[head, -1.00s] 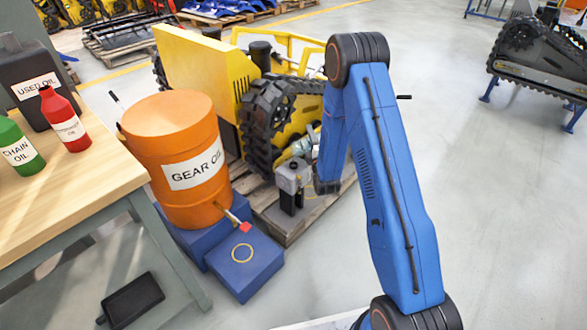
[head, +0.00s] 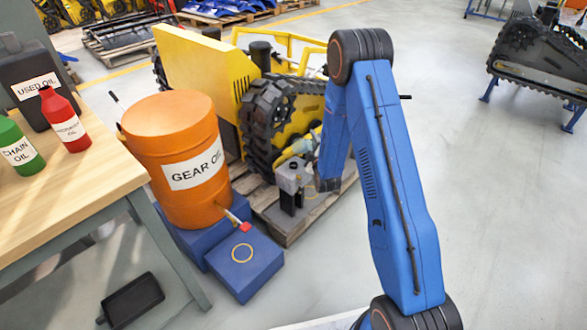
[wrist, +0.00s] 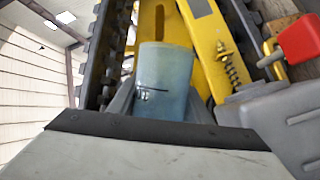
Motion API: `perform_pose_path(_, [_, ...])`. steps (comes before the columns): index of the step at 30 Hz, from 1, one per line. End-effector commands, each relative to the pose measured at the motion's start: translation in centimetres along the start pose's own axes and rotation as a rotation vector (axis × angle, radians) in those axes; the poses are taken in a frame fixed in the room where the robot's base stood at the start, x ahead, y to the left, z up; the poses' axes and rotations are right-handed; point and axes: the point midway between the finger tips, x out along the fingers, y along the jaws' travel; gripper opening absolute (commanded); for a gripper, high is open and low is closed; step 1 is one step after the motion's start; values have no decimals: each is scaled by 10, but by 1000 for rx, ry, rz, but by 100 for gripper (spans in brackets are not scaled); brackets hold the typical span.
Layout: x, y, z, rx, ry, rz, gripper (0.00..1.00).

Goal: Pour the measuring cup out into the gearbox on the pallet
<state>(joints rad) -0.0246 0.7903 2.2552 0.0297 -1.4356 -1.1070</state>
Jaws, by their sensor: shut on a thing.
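The measuring cup (wrist: 166,75) is a translucent pale-blue vessel in the middle of the wrist view. My gripper (wrist: 160,103) is shut on it, with a grey finger on each side. The wrist view is rolled, so the cup seems tilted; I cannot tell how far or whether liquid is leaving it. In the head view, my gripper (head: 305,148) is partly hidden behind my blue arm. The grey gearbox (head: 291,177) stands on a dark support on the wooden pallet (head: 282,229), just below and beside my gripper. A grey housing, probably the gearbox (wrist: 287,122), fills the wrist view's lower right.
A yellow tracked carrier (head: 190,75) stands close behind the gearbox. A red part (wrist: 300,38) sits near the housing in the wrist view. Open floor lies right of my arm.

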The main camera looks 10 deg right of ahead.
Motion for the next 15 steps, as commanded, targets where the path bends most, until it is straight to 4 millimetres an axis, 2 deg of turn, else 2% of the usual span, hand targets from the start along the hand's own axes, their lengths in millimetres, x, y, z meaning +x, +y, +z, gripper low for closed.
perform_pose_path(15, [-4, 0, -10, 366, -51, -133, 18])
